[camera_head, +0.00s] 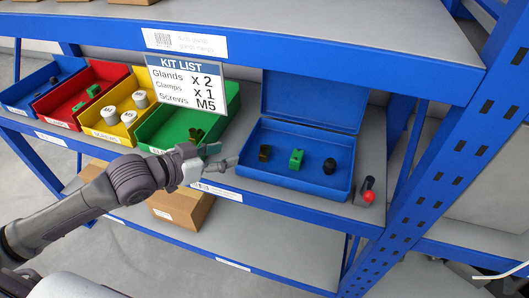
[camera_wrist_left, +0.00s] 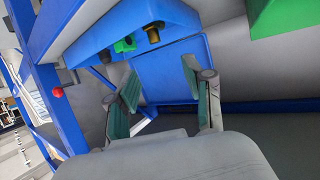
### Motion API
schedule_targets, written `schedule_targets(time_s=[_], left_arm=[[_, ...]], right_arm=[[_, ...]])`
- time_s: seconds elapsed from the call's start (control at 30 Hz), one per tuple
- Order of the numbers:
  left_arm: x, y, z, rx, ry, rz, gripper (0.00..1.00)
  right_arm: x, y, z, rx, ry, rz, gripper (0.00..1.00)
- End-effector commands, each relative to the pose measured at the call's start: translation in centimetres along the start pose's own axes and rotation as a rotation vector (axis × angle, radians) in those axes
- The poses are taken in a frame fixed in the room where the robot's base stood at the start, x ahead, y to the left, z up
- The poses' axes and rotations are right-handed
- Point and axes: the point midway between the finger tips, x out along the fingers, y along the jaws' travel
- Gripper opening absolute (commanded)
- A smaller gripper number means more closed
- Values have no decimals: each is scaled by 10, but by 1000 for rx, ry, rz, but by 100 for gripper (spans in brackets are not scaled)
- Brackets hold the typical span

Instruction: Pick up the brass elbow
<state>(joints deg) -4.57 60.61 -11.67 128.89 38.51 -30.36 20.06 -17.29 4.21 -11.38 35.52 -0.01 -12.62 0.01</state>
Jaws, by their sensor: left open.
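The brass elbow (camera_head: 264,153) sits in the left part of an open blue case (camera_head: 290,186) on the middle shelf. It also shows near the top of the left wrist view (camera_wrist_left: 152,35). My left gripper (camera_head: 226,157) is just left of the case, apart from the elbow. In the left wrist view its two green-padded fingers (camera_wrist_left: 159,70) are spread with nothing between them. My right gripper is not in view.
A green part (camera_head: 296,159) and a black part (camera_head: 329,166) share the case. A red-knobbed device (camera_head: 368,196) stands to its right. Blue, red, yellow and green bins (camera_head: 150,140) line the left. A kit list sign (camera_head: 187,85) and the upper shelf (camera_head: 400,84) overhang.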

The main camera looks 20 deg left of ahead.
Motion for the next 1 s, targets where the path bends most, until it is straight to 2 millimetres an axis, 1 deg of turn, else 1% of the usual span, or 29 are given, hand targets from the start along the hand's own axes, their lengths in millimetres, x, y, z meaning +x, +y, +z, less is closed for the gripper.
schedule_targets(time_s=[0.1, 0.3, 0.4, 0.57, 0.67, 0.8, 0.9, 1.0], left_arm=[[19, 2, -4, 0, 5, 3, 52], [56, 2, -2, -2, 3, 2, 52], [67, 2, -2, 1, 1, 2, 52], [76, 3, 0, 2, -1, 3, 52], [88, 6, 0, 0, 0, 3, 52], [110, 8, 3, 1, 1, 2, 52], [120, 8, 4, 3, 0, 2, 52], [124, 8, 6, 5, -2, 2, 52]], right_arm=[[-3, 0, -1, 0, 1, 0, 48], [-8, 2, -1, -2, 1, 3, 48], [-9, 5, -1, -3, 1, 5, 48], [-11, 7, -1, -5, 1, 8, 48], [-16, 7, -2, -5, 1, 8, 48], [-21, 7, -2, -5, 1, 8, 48], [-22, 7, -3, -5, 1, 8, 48], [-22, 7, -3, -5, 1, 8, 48]])
